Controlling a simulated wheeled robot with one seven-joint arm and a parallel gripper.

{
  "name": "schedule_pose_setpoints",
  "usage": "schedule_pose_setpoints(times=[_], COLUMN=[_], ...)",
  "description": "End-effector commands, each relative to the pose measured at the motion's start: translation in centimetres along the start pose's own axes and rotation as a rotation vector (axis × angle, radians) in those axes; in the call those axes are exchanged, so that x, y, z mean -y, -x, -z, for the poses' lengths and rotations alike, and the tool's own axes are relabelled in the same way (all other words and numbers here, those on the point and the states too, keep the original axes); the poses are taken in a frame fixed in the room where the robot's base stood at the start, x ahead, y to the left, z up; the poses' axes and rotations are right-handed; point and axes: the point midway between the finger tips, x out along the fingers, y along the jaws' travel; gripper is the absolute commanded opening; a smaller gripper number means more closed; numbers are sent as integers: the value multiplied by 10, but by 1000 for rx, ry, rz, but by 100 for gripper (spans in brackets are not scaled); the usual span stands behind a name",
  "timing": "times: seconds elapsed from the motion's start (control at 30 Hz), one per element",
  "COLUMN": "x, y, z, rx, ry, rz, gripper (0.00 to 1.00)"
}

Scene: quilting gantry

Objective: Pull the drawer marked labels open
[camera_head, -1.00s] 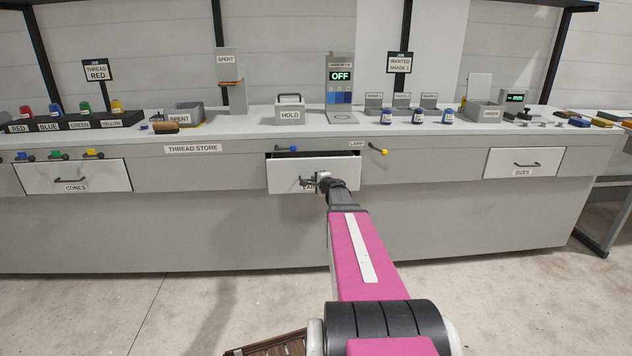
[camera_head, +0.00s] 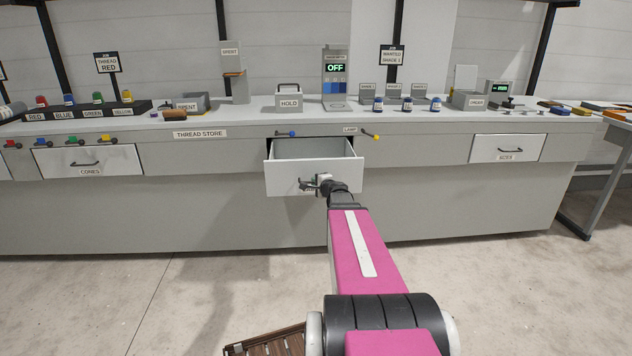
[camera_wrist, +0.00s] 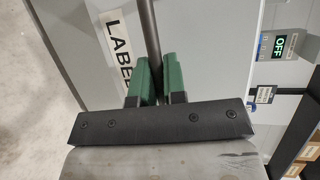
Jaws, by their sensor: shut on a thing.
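The labels drawer (camera_head: 290,178) is open in the middle of the bench front, and its inside shows from above in the head view. My gripper (camera_head: 318,183) is at the drawer's front, at its bar handle. In the wrist view, the green fingers of my gripper (camera_wrist: 160,82) are shut on the dark handle bar (camera_wrist: 149,35), one on each side. The label (camera_wrist: 119,40) shows part of the word LABELS beside the bar. In the head view my arm and gripper hide most of the handle and label.
The cones drawer (camera_head: 60,160) at left and the sizes drawer (camera_head: 483,150) at right are closed. A slatted brown item (camera_head: 270,343) lies on the floor below. The floor in front is otherwise mostly clear.

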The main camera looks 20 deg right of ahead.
Motion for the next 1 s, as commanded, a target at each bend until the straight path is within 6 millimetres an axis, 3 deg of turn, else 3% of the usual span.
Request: schedule_pose_setpoints(times=[0.27,0.3,0.37,0.77,1.0], x=[-1,-1,0,0,0], y=[0,0,0,5,35], z=[0,0,0,0,-1], rx=[3,3,2,1,-1], ry=[1,1,1,0,0], rz=[-1,-1,-1,0,0], gripper=[0,21,36,36,36])
